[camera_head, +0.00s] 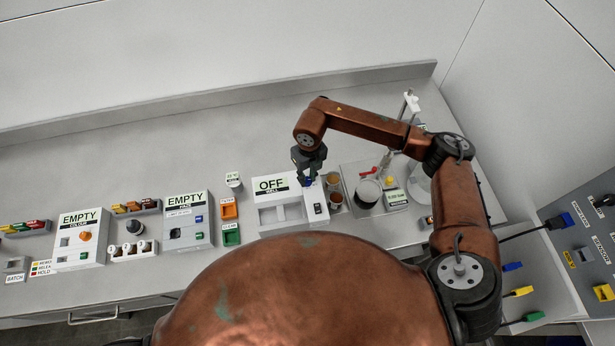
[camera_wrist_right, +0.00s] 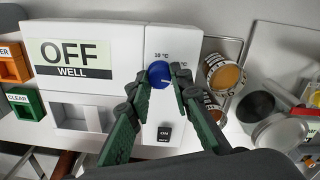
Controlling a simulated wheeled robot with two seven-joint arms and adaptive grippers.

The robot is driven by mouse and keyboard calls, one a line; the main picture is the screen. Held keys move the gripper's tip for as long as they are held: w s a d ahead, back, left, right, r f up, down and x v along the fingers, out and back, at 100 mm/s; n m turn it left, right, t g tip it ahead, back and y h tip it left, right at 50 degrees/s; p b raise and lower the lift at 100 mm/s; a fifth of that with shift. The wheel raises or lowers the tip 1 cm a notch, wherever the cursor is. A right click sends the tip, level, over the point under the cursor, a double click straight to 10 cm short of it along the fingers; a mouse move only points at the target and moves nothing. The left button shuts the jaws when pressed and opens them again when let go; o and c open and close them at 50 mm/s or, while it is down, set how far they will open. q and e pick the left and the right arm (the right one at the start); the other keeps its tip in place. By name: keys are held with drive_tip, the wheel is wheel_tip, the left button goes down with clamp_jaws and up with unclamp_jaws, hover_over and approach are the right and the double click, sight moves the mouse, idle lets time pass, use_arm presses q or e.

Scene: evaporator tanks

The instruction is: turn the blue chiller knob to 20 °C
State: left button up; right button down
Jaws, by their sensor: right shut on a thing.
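The blue chiller knob (camera_wrist_right: 159,74) sits on the right part of the white chiller box (camera_wrist_right: 100,28), whose display reads OFF above WELL. A pale mark shows on the knob's face, toward its lower right. A 10 °C label stands above the knob; the label at its right is partly hidden by a finger. My right gripper (camera_wrist_right: 161,88) is shut on the knob, one finger on each side. In the head view, the right gripper (camera_head: 307,176) reaches down onto the box (camera_head: 268,199) from above. My left gripper is not in view.
A black switch (camera_wrist_right: 165,133) marked ON sits below the knob. The counter behind is clear.

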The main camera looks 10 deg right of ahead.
sight(309, 179)
drive_tip(key=shift+m, duration=2.1)
drive_tip(key=shift+r, duration=0.1)
drive_tip(key=c, duration=1.7)
unclamp_jaws()
drive_tip(key=shift+c, duration=0.2)
wheel_tip(309, 179, up, 12)
drive_tip(key=shift+d, duration=0.25)
